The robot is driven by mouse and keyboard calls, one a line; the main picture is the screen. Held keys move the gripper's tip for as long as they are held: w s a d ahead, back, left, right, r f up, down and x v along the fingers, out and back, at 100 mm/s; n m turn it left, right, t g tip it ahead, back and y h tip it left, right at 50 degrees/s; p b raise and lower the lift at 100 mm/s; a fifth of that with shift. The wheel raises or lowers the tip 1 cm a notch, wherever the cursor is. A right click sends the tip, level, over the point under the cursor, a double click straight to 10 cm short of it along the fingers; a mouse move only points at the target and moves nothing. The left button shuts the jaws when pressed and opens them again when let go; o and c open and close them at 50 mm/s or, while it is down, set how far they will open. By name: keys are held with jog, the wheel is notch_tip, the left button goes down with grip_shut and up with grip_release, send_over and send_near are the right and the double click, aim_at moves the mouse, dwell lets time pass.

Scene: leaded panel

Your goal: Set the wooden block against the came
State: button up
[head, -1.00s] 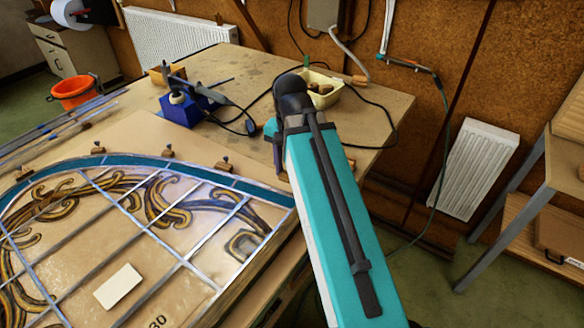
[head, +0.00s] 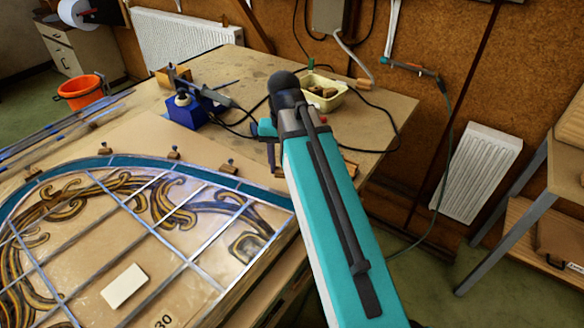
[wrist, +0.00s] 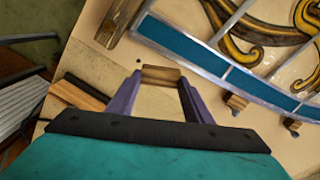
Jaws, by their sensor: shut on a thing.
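My gripper (wrist: 161,82) is shut on a small brown wooden block (wrist: 162,76), held between its purple fingertips in the wrist view. The block is over the bare tan board, apart in the picture from the panel's outer lead came (wrist: 185,52). Its height above the board is hard to tell. The leaded panel (head: 125,287) lies on the bench, with a teal glass border (wrist: 178,40) and gold scrollwork. In the head view my arm hides most of the gripper and the block.
Other small blocks with dark pins (wrist: 237,102) stand along the panel's curved edge. A wooden strip (wrist: 121,22) lies at the panel's end. A blue soldering stand (head: 185,111), cables and a cream tray (head: 326,96) are farther back. A white rectangle (head: 124,287) lies on the panel.

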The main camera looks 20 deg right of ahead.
jog(key=w+a+r+n+p, duration=0.2)
jog(key=w+a+n+p, duration=0.2)
jog(key=w+n, duration=0.4)
jog(key=shift+a+r+n, duration=0.2)
jog(key=shift+a+n, duration=0.55)
jog(key=shift+n, duration=0.75)
jog(key=shift+w, duration=0.1)
jog(key=shift+d, duration=0.15)
